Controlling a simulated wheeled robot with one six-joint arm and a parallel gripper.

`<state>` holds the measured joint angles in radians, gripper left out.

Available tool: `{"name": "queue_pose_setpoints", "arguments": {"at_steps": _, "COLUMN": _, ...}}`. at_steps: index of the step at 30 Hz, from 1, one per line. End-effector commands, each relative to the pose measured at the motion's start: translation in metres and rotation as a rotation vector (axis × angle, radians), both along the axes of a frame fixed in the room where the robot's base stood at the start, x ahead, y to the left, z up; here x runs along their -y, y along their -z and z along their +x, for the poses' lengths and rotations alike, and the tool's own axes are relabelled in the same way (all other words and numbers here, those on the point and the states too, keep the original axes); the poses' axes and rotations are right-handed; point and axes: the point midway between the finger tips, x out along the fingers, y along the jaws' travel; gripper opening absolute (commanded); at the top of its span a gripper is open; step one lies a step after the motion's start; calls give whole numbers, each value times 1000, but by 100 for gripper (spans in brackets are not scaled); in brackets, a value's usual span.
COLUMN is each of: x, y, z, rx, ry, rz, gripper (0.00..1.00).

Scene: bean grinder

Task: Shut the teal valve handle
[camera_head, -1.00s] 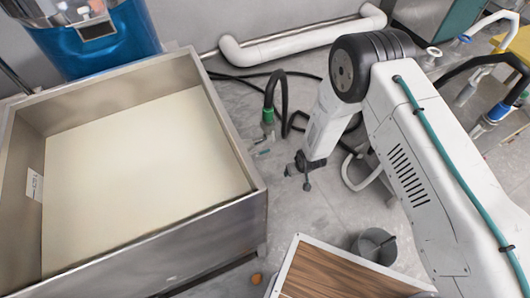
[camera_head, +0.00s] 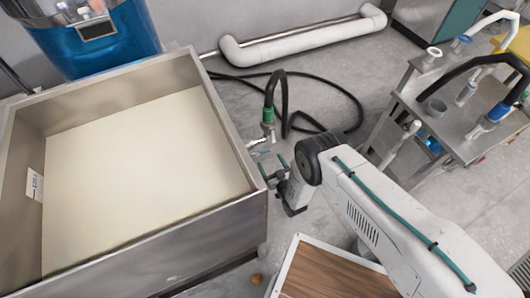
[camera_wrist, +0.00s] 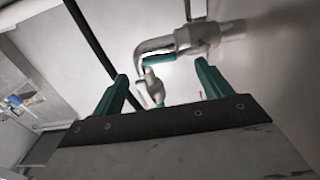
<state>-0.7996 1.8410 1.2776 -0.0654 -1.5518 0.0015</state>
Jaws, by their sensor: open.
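The teal valve handle (camera_head: 262,152) is a small bar on a silver valve (camera_head: 256,143) by the tank's right side, below a black hose with a green fitting (camera_head: 267,115). In the wrist view, a teal piece that looks like the handle (camera_wrist: 159,59) lies along a bent silver pipe (camera_wrist: 152,45). My gripper (camera_head: 273,164) is open and empty, its teal fingers pointing toward the valve. In the wrist view, my gripper (camera_wrist: 161,71) has its fingers on either side of the valve area. Whether a finger touches the handle is unclear.
The steel tank (camera_head: 258,196) stands close to the left of my gripper. The black hose curls on the floor behind it. A steel cart (camera_head: 450,122) is to the right, and a wood-topped box (camera_head: 325,272) is in front. Open floor lies between tank and cart.

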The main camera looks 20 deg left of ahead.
Motion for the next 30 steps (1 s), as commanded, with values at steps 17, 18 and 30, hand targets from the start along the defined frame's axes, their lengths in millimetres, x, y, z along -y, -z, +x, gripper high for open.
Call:
{"name": "queue_pose_setpoints", "arguments": {"at_steps": 17, "x": -51, "y": 0, "z": 44, "rx": -2, "ry": 1, "rz": -2, "gripper": 77}}
{"name": "queue_pose_setpoints", "arguments": {"at_steps": 18, "x": -51, "y": 0, "z": 44, "rx": -3, "ry": 1, "rz": -3, "gripper": 77}}
{"name": "queue_pose_setpoints", "arguments": {"at_steps": 30, "x": -47, "y": 0, "z": 44, "rx": -3, "ry": 2, "rz": -4, "gripper": 18}}
